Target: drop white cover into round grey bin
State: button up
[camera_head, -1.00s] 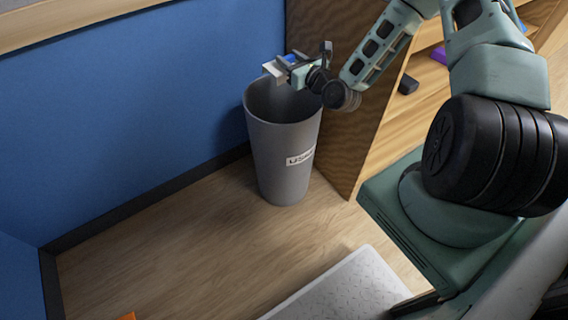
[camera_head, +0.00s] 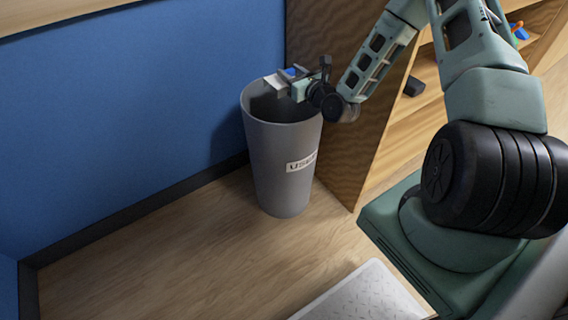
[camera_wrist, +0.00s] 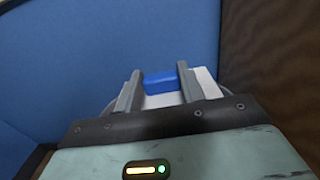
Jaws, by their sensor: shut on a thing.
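The round grey bin (camera_head: 270,165) stands upright on the floor, with a white label on its side. My gripper (camera_head: 284,80) is over the bin's mouth, close to its rim. It is shut on the white cover (camera_head: 278,83), whose pale edge sticks out past the fingers. In the wrist view, the white cover (camera_wrist: 206,84) shows between and to the right of my gripper's fingers (camera_wrist: 158,82). A blue piece (camera_wrist: 160,81) lies between the fingers on the cover; I cannot tell whether it belongs to it. The bin's bottom is hidden.
A blue partition wall (camera_head: 140,120) stands behind and left of the bin. A wooden shelf unit (camera_head: 335,100) stands close at its right, with a dark object (camera_head: 413,86) on it. Wooden floor (camera_head: 200,245) in front of the bin is clear.

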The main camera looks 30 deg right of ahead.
jog(key=o, duration=1)
jog(key=s, duration=0.5)
jog(key=s+p, duration=0.1)
jog(key=s, duration=0.5)
jog(key=s+p, duration=0.1)
jog(key=s, duration=0.5)
jog(key=shift+s+d, duration=0.2)
jog(key=shift+d, duration=0.1)
